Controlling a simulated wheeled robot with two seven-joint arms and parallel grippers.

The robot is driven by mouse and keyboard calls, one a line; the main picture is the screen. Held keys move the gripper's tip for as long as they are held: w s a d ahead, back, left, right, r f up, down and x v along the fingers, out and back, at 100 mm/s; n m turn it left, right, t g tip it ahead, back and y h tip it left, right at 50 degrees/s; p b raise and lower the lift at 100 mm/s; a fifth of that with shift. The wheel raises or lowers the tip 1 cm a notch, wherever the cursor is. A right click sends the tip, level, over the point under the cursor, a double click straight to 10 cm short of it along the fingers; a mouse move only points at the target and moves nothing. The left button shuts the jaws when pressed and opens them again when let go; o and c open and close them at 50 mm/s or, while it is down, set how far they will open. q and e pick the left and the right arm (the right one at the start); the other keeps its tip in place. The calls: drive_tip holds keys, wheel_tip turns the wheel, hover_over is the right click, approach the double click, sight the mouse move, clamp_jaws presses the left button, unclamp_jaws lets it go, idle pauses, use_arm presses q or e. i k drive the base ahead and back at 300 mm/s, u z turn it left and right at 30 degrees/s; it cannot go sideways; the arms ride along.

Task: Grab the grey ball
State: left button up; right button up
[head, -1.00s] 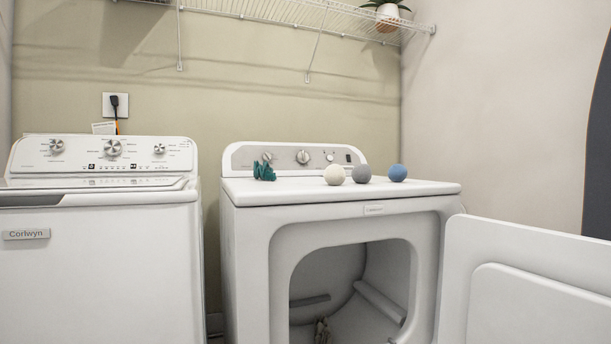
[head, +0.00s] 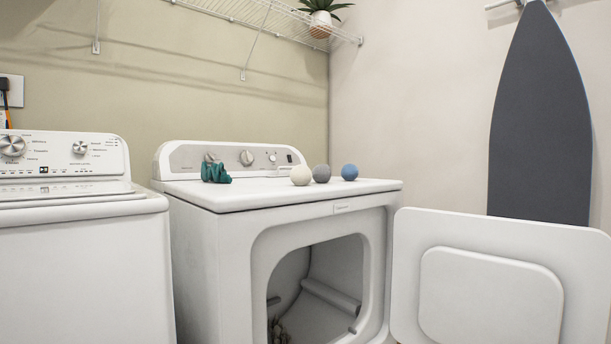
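The grey ball (head: 321,173) rests on top of the white dryer (head: 260,196), between a cream ball (head: 301,175) on its left and a blue ball (head: 349,172) on its right. The grey and cream balls look close together or touching; I cannot tell which. The blue ball stands a little apart. Neither of my grippers shows in the head view.
The dryer door (head: 405,255) stands wide open to the right, blocking room there. A teal object (head: 215,172) lies on the dryer's left part. A washer (head: 85,270) stands at left. An ironing board (head: 540,125) hangs on the right wall. A wire shelf (head: 285,22) is above.

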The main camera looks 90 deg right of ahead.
sight(322, 173)
drive_tip(key=z, duration=2.65)
